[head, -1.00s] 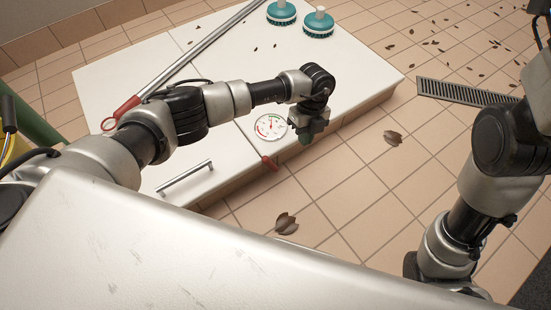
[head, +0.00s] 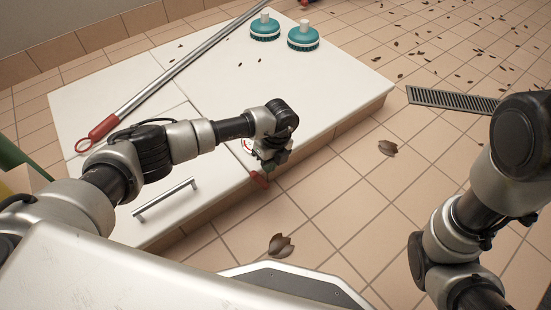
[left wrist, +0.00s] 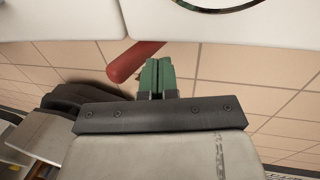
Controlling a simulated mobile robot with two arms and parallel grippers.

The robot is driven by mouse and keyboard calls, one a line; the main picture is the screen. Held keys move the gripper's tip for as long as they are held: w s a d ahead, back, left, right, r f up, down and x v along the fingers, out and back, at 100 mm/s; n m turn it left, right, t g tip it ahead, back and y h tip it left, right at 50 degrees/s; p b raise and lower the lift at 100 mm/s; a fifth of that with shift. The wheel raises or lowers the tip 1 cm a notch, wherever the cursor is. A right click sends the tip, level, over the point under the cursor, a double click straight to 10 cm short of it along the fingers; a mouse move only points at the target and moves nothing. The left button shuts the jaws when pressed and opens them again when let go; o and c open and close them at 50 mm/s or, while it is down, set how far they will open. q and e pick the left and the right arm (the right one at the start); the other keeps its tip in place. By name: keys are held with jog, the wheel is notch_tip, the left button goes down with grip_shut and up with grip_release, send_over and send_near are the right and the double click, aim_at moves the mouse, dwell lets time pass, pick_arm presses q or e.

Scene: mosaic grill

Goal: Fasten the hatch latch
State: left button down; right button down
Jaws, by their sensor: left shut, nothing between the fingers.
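The red latch handle (head: 260,180) sits at the front edge of the white bench top, beside the hatch panel with its bar handle (head: 165,200). My left gripper (head: 268,166) is over that edge, right by the latch, and hides part of it. In the left wrist view the green fingertips (left wrist: 158,76) are shut with nothing between them. The red latch handle (left wrist: 134,62) lies just left of them there, its rounded end pointing down-left. I cannot tell whether they touch. My right gripper is out of view; only the right arm shows.
A round gauge (head: 247,146) on the bench is mostly hidden behind my left gripper. A long pole with a red grip (head: 103,127) and two teal brushes (head: 303,36) lie on the bench. The tiled floor has dry leaves (head: 387,148) and a drain grate (head: 450,100).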

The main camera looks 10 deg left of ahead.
aim_at(257, 173)
pick_arm(q)
jog(key=shift+s+a+f, duration=0.25)
jog(key=shift+s+a, duration=0.15)
jog(key=shift+s, duration=0.1)
jog(key=s+p, duration=0.1)
jog(key=p, duration=0.1)
jog(key=a+t+p, duration=0.1)
jog(key=p, duration=0.2)
jog(key=shift+s+a+r+h, duration=0.15)
jog(key=shift+s+r+h, duration=0.05)
jog(key=shift+s+h, duration=0.2)
jog(key=shift+s+a+f, duration=0.1)
jog(key=shift+f, duration=0.2)
jog(key=shift+a+f, duration=0.1)
